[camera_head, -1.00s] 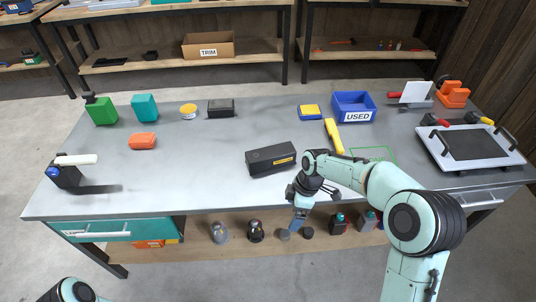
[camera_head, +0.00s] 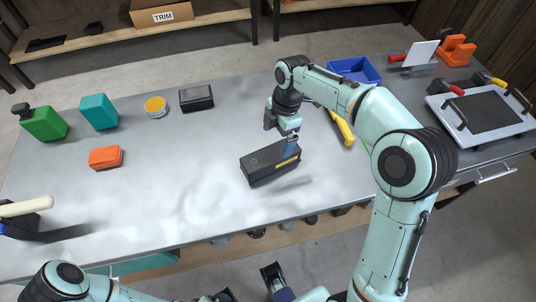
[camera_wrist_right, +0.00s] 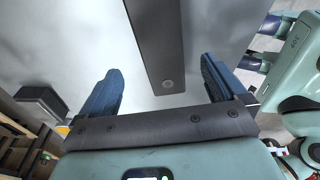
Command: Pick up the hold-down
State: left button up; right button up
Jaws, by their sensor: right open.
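A long dark block with a yellow label (camera_head: 262,170), which I take to be the hold-down, lies on the grey bench near its front middle. My right gripper (camera_head: 283,136) is over the block's right half, pointing down. In the right wrist view the dark block (camera_wrist_right: 157,40) runs between the two blue fingers of the right gripper (camera_wrist_right: 161,75). Clear gaps show on both sides, so the jaws are open and hold nothing. Its height above the block is hard to tell. My left gripper (camera_head: 252,287) is low in front of the bench, its fingers apart and empty.
A yellow-handled tool (camera_head: 342,128) and a blue bin (camera_head: 354,70) are right of the block, partly behind my right arm. A black box (camera_head: 196,98), yellow tin (camera_head: 155,107) and orange box (camera_head: 105,157) stand left. Bench left of the block is clear.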

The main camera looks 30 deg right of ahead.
aim_at(272, 153)
jog(key=f, duration=0.4)
jog(key=shift+a+f+b, duration=0.35)
jog(key=shift+f, duration=0.05)
jog(key=shift+s+a+f+b, duration=0.15)
jog(key=shift+a+f, duration=0.1)
jog(key=shift+f, duration=0.6)
jog(key=shift+w+a+f+b, duration=0.1)
jog(key=shift+a+f+b, duration=0.1)
jog(key=shift+f, duration=0.65)
jog(key=shift+s+a+f+b, duration=0.15)
jog(key=shift+a+f, duration=0.1)
jog(key=shift+f, duration=0.6)
jog(key=shift+w, duration=0.1)
jog(key=c, duration=1.2)
